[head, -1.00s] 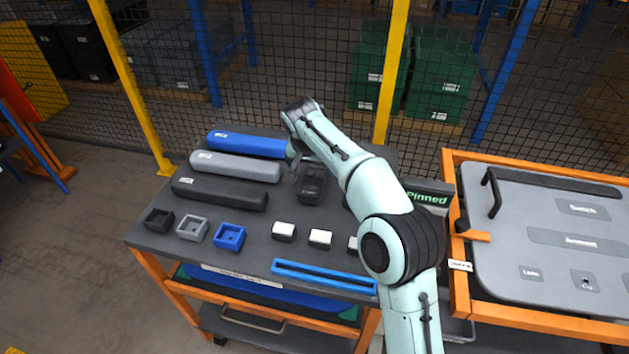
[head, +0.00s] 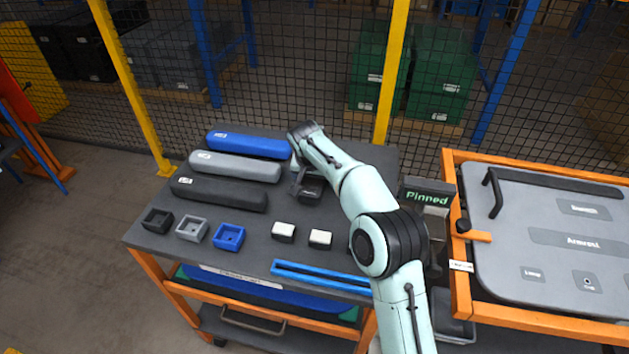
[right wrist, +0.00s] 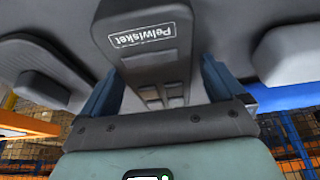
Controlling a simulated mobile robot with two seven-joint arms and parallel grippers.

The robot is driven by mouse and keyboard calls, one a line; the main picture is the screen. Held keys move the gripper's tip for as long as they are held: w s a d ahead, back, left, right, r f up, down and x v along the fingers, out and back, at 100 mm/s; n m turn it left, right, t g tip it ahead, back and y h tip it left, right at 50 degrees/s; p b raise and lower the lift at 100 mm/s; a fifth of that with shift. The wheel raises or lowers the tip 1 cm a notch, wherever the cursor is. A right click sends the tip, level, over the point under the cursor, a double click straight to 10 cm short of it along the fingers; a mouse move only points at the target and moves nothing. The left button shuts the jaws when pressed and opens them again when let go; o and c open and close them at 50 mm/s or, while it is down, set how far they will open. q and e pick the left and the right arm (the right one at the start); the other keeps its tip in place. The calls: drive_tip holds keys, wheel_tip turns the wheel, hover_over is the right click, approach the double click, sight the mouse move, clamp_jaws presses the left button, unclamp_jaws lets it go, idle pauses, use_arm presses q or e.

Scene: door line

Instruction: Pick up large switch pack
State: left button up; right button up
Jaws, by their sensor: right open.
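A dark switch pack (head: 311,190) lies on the grey top of the cart, right of the long bars. In the right wrist view the pack (right wrist: 147,35) shows a white "Pelwisket" label and several grey buttons at its near end. My right gripper (right wrist: 160,85) is open, with one blue-grey finger on each side of the pack's button end. Whether the fingers touch it I cannot tell. In the head view my right gripper (head: 299,184) is at the pack and partly hides it. My left gripper is not in view.
Blue (head: 248,145), grey (head: 235,167) and black (head: 220,194) bars lie left of the pack. Small square cups and white-topped blocks (head: 283,231) stand in front, with a blue rail (head: 322,278) at the front edge. A "Pinned" sign (head: 427,197) and grey door panel (head: 550,240) are right.

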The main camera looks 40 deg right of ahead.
drive_tip(key=shift+f, duration=0.15)
drive_tip(key=c, duration=1.1)
drive_tip(key=shift+c, duration=0.2)
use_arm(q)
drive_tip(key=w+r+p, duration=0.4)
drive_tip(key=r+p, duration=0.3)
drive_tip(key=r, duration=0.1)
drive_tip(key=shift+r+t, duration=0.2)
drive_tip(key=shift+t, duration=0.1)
use_arm(e)
wheel_tip(320, 180, up, 20)
drive_tip(key=shift+r, duration=0.2)
